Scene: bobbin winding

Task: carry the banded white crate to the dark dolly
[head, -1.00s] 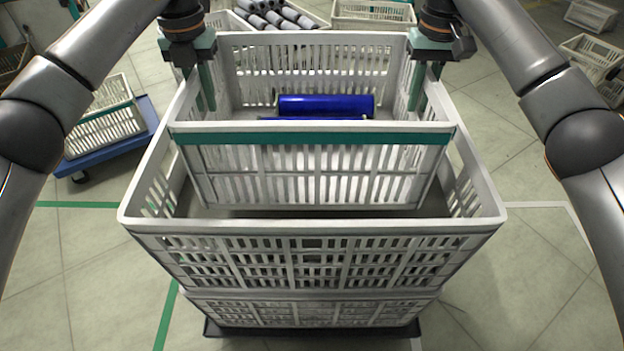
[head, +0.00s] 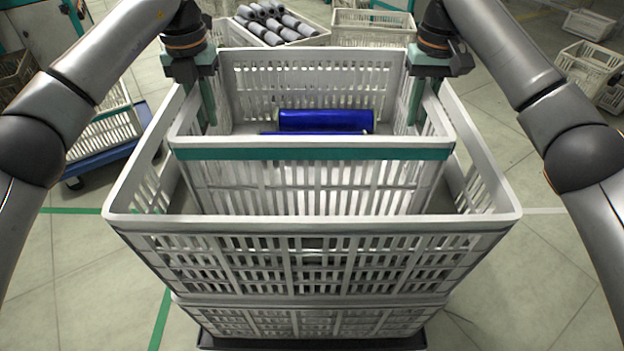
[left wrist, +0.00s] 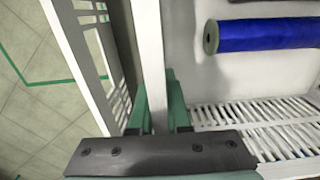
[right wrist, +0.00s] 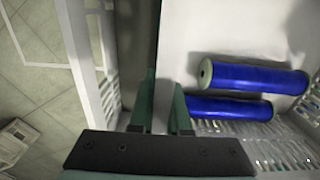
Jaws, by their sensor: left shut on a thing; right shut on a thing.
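The white crate with a green band (head: 310,153) is between my two grippers, with its lower part inside the rim of a larger plain white crate (head: 310,255). My left gripper (head: 208,108) is shut on its left wall, and my right gripper (head: 418,108) on its right wall. Both wrist views show the fingers on either side of a white rim. Blue rolls (head: 325,120) lie in the banded crate. The dark dolly (head: 310,342) shows at the bottom, under the stacked plain crates. The banded crate's bottom is hidden, so I cannot tell whether it rests on anything.
A blue dolly (head: 100,158) with a white crate stands at the left. Behind are a crate of grey rolls (head: 268,22) and another white crate (head: 372,30). More crates (head: 590,70) stand at the far right.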

